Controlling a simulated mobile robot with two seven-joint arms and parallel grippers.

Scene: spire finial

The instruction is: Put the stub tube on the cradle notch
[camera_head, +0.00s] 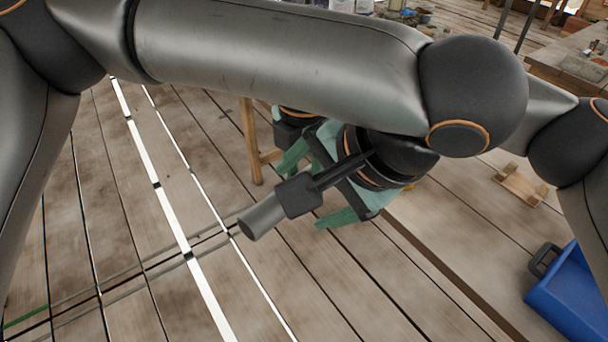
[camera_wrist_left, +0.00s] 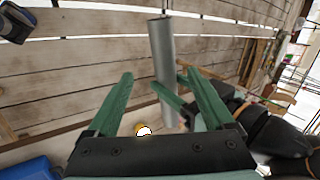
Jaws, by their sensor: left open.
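A grey tube (camera_head: 262,215), taken as the stub tube, points toward the lower left in the head view, with a dark block and a thin dark rod behind it. In the left wrist view a grey tube (camera_wrist_left: 163,60) runs upright ahead of my left gripper (camera_wrist_left: 158,85), whose green fingers are spread and apart from it. My left gripper (camera_head: 335,180) also shows in the head view, below my arm. My right gripper (camera_wrist_left: 178,85) has green fingers close to the tube; whether they grip it is unclear. A small wooden cradle (camera_head: 520,187) stands at the right.
A blue crate (camera_head: 575,295) with a dark handle sits at the lower right. A wooden post (camera_head: 250,140) stands behind the grippers. The plank floor at the left (camera_head: 120,240) is clear. My arms hide much of the middle.

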